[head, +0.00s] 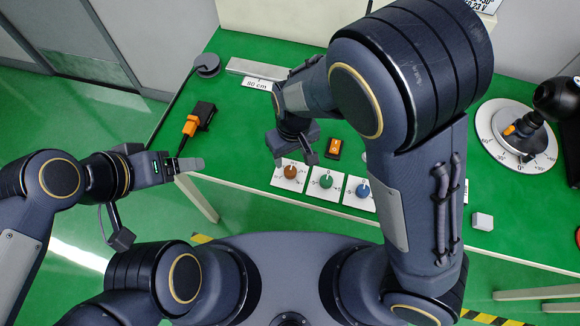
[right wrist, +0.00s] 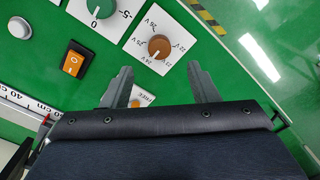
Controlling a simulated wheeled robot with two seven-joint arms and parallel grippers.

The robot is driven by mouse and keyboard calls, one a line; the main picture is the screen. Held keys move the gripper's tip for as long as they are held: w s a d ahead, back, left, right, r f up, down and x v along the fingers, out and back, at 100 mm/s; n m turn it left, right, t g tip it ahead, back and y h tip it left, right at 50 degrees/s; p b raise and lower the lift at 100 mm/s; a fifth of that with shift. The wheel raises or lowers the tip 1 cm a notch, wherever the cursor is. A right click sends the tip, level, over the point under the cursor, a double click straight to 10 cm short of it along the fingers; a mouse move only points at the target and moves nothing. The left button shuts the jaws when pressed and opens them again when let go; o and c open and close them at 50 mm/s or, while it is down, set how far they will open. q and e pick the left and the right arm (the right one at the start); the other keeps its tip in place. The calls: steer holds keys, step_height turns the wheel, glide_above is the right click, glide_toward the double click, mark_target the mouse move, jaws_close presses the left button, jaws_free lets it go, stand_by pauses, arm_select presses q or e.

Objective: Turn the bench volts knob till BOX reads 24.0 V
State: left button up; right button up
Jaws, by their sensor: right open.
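The brown knob (head: 290,172) sits on a white plate at the bench's front edge. In the right wrist view the brown knob (right wrist: 158,47) has a dial marked in volts around it. My right gripper (head: 293,158) is above and just behind the knob in the head view. In the right wrist view its two fingers (right wrist: 161,80) are spread and empty, with the knob beyond their tips. A white readout (head: 484,5) at the top right is cut off; its lower line ends in "V", and I cannot read it fully. My left gripper (head: 187,164) is left of the bench, its jaws unclear.
A green knob (head: 326,181) and a blue knob (head: 362,190) stand in a row right of the brown one. An orange rocker switch (head: 333,147) is behind them. A black and orange device (head: 199,118) lies at left. A gimbal dial (head: 490,130) stands at right.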

mark_target(290, 171)
steer(key=shift+a+f, duration=0.15)
steer(key=shift+f, duration=0.55)
step_height(290, 171, down, 7)
steer(key=shift+f, duration=0.1)
steer(key=c, duration=1)
